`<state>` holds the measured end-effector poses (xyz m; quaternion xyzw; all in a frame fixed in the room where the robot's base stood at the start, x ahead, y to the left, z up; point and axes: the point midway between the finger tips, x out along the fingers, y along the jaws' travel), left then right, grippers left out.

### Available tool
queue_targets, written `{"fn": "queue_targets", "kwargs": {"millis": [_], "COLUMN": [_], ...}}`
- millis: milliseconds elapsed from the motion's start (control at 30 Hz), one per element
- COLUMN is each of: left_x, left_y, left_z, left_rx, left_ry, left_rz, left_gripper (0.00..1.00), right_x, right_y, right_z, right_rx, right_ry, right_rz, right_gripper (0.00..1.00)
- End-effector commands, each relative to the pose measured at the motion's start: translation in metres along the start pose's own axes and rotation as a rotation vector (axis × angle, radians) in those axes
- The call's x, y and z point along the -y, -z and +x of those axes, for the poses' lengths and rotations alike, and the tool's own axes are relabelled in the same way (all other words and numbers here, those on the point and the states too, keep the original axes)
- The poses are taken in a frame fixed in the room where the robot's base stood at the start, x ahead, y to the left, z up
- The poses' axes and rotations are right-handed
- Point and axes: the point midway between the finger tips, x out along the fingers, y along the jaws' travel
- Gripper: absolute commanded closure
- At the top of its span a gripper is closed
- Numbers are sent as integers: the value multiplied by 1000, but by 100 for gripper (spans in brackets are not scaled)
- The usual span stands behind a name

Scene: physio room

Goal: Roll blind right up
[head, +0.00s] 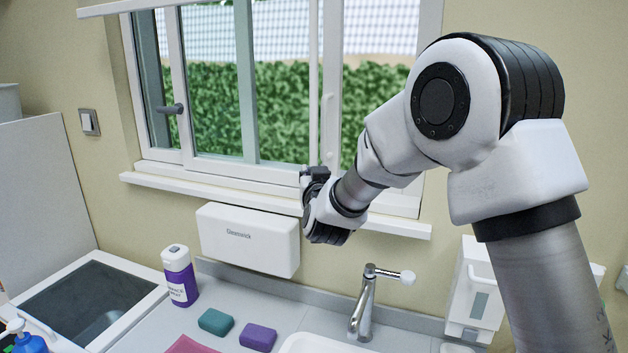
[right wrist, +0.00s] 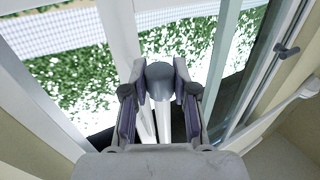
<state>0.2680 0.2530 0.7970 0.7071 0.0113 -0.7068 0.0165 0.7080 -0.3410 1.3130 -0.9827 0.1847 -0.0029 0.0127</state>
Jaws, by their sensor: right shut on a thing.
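The window (head: 275,110) fills the upper middle of the head view. A white bar (head: 130,6) crosses its top left and may be the blind's lower edge; the rest of the blind is out of frame. My right gripper (head: 314,178) is in front of the window's lower frame, just above the sill. In the right wrist view, my right gripper (right wrist: 160,88) is shut around a grey rounded pull (right wrist: 160,72), with pale cord-like strips (right wrist: 162,122) beside it between the fingers. In the head view the hand hides the pull. My left gripper is not in view.
The sill (head: 160,186) runs under the window, with a white dispenser box (head: 249,240) below. A purple bottle (head: 179,275), sponges (head: 216,321) and tap (head: 366,300) stand on the counter. A dark window handle (head: 172,108) juts out left.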

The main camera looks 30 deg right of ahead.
Motion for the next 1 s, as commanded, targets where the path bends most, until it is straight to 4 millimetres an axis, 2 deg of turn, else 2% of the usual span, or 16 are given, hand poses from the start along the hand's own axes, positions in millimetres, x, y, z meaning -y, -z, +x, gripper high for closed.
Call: {"fn": "queue_targets", "kwargs": {"millis": [300, 333, 367, 400, 767, 867, 1000], "left_x": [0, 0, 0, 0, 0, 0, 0], "left_y": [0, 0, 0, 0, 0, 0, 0], "left_z": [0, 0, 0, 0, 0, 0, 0], "left_rx": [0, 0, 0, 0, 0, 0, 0], "left_ry": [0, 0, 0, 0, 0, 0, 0], "left_rz": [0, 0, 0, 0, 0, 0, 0], "left_gripper": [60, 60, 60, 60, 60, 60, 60], "right_x": [0, 0, 0, 0, 0, 1, 1], "right_y": [1, 1, 1, 1, 0, 1, 0], "right_z": [0, 0, 0, 0, -6, -21, -56], "right_rx": [-2, -2, -2, -1, 1, 0, 1], "right_ry": [0, 0, 0, 0, 1, 2, 2], "right_rz": [2, 2, 1, 1, 0, -1, -4], "right_gripper": [100, 62, 52, 46, 46, 46, 46]}}
